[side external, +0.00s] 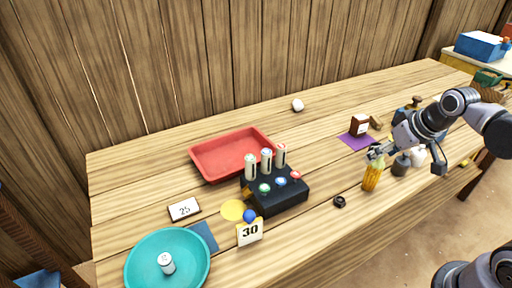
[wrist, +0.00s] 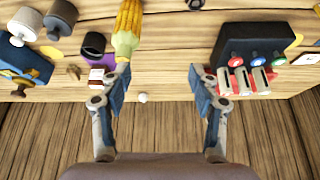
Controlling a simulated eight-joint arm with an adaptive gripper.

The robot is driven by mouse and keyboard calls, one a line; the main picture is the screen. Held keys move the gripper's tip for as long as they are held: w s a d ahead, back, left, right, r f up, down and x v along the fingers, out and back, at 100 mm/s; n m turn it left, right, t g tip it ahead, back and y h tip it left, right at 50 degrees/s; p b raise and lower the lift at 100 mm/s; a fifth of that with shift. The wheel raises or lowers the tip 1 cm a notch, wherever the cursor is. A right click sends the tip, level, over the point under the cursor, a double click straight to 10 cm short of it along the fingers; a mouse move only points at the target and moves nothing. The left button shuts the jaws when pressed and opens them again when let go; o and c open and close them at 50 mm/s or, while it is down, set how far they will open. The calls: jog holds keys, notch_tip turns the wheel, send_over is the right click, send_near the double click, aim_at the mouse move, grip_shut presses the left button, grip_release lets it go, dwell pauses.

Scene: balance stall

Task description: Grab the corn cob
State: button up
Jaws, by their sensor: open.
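The yellow corn cob (side external: 371,180) stands roughly upright near the front edge of the wooden table in the side external view. It also shows at the top of the wrist view (wrist: 128,25), left of the middle between the fingers. My gripper (side external: 377,152) is by the upper end of the cob in the side external view. In the wrist view my gripper (wrist: 160,72) has its two fingers wide apart with nothing between them. The left finger's tip looks close to the cob's narrow end; I cannot tell whether they touch.
A small black ring (side external: 340,201) lies left of the cob, and a dark grey weight (side external: 400,166) stands right of it. The black block with tubes (side external: 285,198) and red tray (side external: 207,161) are farther left.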

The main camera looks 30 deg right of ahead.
jog(key=m+g, duration=0.1)
send_near(371, 168)
jog(key=w+d+f, duration=0.1)
jog(key=d, duration=0.1)
jog(key=shift+x, duration=5.5)
jog(key=shift+s, duration=0.1)
jog(key=c, duration=1.3)
